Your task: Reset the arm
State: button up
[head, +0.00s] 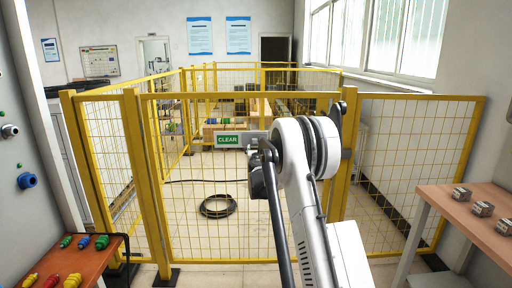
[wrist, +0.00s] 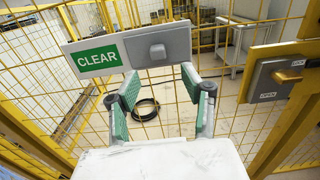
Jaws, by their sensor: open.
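In the head view my arm reaches up to the yellow mesh fence, with my gripper (head: 258,160) just below and beside a green CLEAR sign (head: 228,139). In the wrist view my gripper (wrist: 160,82) is open, its two green-padded fingers apart with nothing between the pads. Whether the fingertips touch the plate, I cannot tell.
The yellow fence (head: 210,97) stands close in front. A grey latch (wrist: 280,77) sits on a yellow post at right. A black coil (head: 218,206) lies on the floor behind the mesh. Tables with colored connectors (head: 75,260) and metal blocks (head: 481,209) flank me.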

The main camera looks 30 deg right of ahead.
jog(key=shift+s+a, duration=0.3)
jog(key=shift+s, duration=0.25)
jog(key=s+a+r+m+g, duration=0.2)
jog(key=s+a+r+m, duration=0.55)
jog(key=s, duration=0.25)
jog(key=s+a+r+m+g, duration=0.2)
jog(key=s+a+r+m, duration=0.4)
jog(key=s+a+m, duration=0.35)
jog(key=s+a+f+m+g+y, duration=0.1)
jog(key=s+a+f+m+y, duration=0.2)
jog(key=s+a, duration=0.5)
jog(key=s+a+f+m+g+y, duration=0.2)
jog(key=s+a+f+m, duration=0.3)
jog(key=s, duration=1.1)
jog(key=s+a+f+m+g+y, duration=0.1)
jog(key=s+a+f+m+y, duration=0.3)
jog(key=s+a, duration=0.7)
jog(key=shift+s+a+f+m, duration=0.3)
jog(key=shift+s+f+m, duration=0.1)
jog(key=shift+s+f, duration=0.4)
jog(key=shift+w, duration=0.1)
